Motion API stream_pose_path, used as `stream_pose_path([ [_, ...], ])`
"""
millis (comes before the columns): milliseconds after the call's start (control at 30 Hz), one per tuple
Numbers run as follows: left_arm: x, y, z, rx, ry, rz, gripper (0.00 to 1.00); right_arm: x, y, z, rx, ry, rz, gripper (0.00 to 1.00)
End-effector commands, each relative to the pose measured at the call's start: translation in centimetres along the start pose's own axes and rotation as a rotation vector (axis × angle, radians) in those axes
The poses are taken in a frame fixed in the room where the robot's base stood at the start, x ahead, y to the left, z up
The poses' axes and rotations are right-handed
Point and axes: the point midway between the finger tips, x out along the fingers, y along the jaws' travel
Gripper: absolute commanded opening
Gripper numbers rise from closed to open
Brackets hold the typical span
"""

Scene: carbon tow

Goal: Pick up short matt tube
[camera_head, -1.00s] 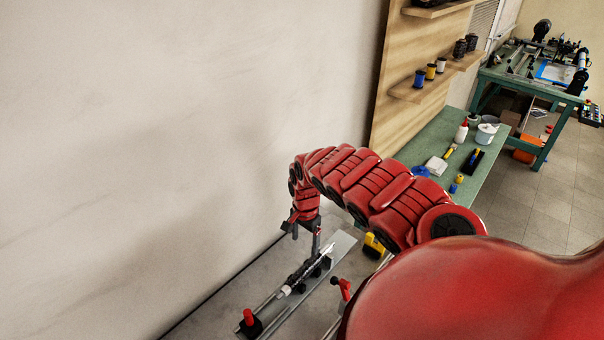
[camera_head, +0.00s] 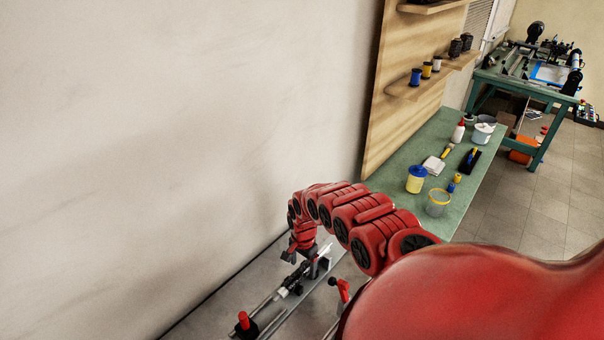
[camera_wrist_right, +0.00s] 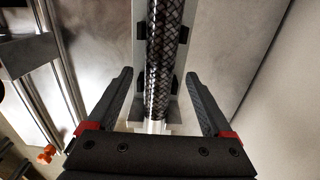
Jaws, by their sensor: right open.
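A dark tube with a woven surface (camera_wrist_right: 161,55) runs lengthwise through the middle of the right wrist view. Its near end meets a bright, light-coloured part (camera_wrist_right: 153,127). I cannot tell its full length or whether its finish is matt. My right gripper (camera_wrist_right: 160,78) is open, with one finger on each side of the tube and a visible gap to both. In the head view my right gripper (camera_head: 301,260) is low over the rig that carries the tube, hiding part of it. My left gripper is not in view.
The rig has metal rails (camera_head: 282,310) and red-topped clamps (camera_head: 244,321), close to the wall (camera_head: 150,150). A green bench (camera_head: 436,134) with a yellow blue-lidded jar (camera_head: 416,180) and a clear cup (camera_head: 438,202) stands beside my right arm. A shelf (camera_head: 430,80) hangs above.

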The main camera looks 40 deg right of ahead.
Motion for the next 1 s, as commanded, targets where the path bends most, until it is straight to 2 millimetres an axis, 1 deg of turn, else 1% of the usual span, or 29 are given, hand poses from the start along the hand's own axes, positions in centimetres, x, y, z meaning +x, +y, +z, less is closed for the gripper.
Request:
stream_pose_path([
  [100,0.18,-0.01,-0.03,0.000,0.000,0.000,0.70,0.98,-0.10,0.11,0.002,-0.002,-0.003,0.85],
  [167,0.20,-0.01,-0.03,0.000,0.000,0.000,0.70,1.24,-0.05,0.03,0.001,0.000,-0.002,0.85],
  [433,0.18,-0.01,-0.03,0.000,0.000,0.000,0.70,1.40,0.00,-0.07,0.001,0.002,0.000,0.85],
  [467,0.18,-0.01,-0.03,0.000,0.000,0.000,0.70,1.41,0.01,-0.07,0.001,0.002,0.000,0.81],
  [500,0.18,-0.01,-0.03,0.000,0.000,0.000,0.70,1.40,0.01,-0.07,0.001,0.002,0.000,0.74],
  [867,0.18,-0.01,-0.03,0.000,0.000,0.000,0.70,1.41,0.01,-0.04,0.001,0.001,0.000,0.09],
  [900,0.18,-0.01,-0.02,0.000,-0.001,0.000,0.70,1.41,0.01,-0.04,0.001,0.001,0.000,0.02],
  [933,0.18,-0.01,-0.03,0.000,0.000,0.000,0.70,1.41,0.01,-0.04,0.001,0.001,0.000,0.00],
  [1000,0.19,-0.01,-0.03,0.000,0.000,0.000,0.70,1.39,0.00,-0.04,0.001,0.001,0.000,0.00],
])
